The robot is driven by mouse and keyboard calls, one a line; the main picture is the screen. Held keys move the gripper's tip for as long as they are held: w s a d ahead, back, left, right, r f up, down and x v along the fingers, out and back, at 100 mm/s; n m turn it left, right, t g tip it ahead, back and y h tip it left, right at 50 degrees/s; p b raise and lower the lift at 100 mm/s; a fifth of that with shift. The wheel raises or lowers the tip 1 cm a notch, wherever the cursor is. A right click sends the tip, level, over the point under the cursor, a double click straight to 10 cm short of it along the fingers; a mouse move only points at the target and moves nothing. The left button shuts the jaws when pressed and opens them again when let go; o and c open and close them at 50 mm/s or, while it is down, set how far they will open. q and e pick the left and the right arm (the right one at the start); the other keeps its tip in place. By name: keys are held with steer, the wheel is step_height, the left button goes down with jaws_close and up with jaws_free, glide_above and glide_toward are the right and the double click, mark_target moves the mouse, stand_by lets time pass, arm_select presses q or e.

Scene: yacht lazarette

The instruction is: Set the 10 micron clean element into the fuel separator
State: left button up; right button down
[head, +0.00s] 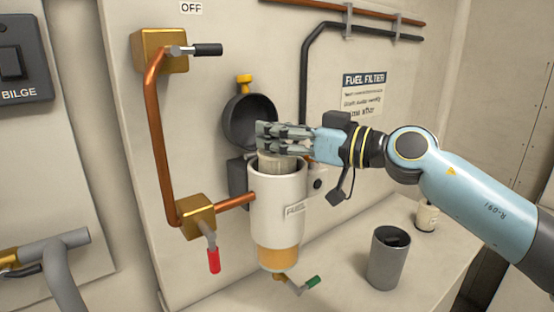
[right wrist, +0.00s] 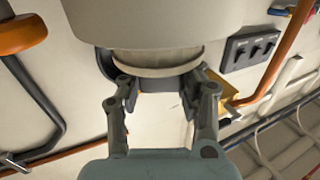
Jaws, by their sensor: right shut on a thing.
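The fuel separator (head: 278,205) is a white cylinder with a "FUEL" tag and an amber bowl at its bottom, mounted on the wall. Its dark round lid (head: 250,120) stands open behind its mouth. A pale pleated element (head: 284,163) is upright at the mouth, its lower part hidden inside the housing. My right gripper (head: 268,138) is shut on the top of this element. The right wrist view shows the element's pale rim (right wrist: 158,66) between the fingers and the white housing (right wrist: 155,22) beyond it. My left gripper is not in view.
A grey bin (head: 388,258) with something dark inside stands on the bench, and a small pale cylinder (head: 427,216) is behind it. A copper pipe (head: 160,140) and a red-handled valve (head: 213,258) are left of the separator. A black hose (head: 305,90) runs above.

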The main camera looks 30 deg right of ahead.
step_height(320, 180, down, 3)
steer(key=shift+f+b, duration=0.1)
steer(key=shift+b, duration=0.45)
steer(key=shift+f, duration=0.1)
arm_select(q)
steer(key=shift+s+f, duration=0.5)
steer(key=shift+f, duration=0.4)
arm_select(e)
steer(key=c, duration=0.9)
jaws_free()
steer(key=shift+f, duration=0.1)
steer(key=shift+d, duration=0.1)
